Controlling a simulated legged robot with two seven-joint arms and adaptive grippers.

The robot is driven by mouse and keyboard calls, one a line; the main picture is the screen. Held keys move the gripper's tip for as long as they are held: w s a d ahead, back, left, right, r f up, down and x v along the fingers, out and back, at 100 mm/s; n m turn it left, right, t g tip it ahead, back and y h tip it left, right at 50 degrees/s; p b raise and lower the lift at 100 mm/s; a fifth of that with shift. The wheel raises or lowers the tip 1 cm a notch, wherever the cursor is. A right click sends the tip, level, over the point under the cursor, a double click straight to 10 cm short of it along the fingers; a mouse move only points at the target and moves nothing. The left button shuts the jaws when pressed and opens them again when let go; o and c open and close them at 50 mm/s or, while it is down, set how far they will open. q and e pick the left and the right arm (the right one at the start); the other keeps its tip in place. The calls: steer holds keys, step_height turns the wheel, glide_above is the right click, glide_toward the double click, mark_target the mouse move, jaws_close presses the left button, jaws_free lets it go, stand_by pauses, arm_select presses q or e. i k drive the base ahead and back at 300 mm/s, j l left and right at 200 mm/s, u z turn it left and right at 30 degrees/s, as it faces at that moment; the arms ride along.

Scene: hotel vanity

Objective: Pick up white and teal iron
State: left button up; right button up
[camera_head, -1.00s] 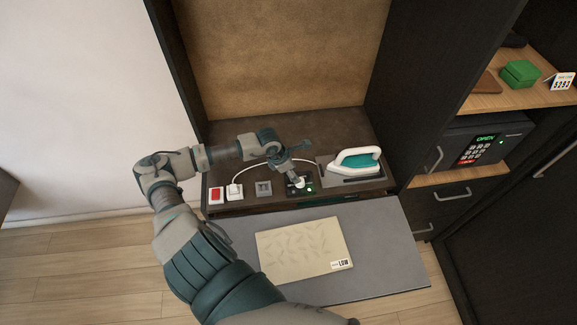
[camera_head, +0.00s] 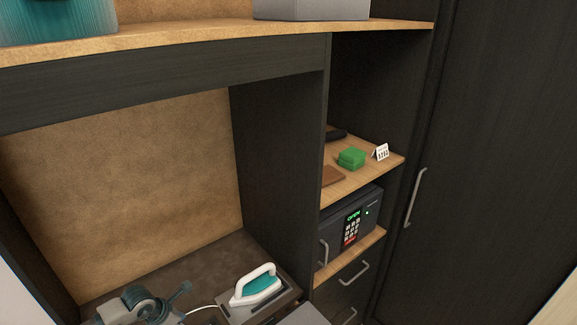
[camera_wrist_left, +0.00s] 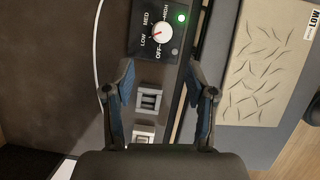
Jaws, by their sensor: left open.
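The white and teal iron (camera_head: 257,288) rests on a grey plate (camera_head: 285,302) on the dark counter, near the bottom of the head view. It has a white handle and a teal body. My left gripper (camera_head: 172,303) is at the bottom edge of the head view, to the left of the iron and apart from it. In the left wrist view its two fingers (camera_wrist_left: 159,76) are spread with nothing held between them. They are over the counter by the dial panel (camera_wrist_left: 157,32) and a grey switch (camera_wrist_left: 148,101). The iron is outside the wrist view.
A white cord (camera_wrist_left: 98,55) runs along the counter. A beige ironing pad (camera_wrist_left: 270,65) lies beside the panel in the wrist view. An upper shelf (camera_head: 200,38) spans above.

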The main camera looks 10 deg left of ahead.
mark_target(251, 290)
steer(key=k+j, duration=1.15)
steer(key=j, duration=0.25)
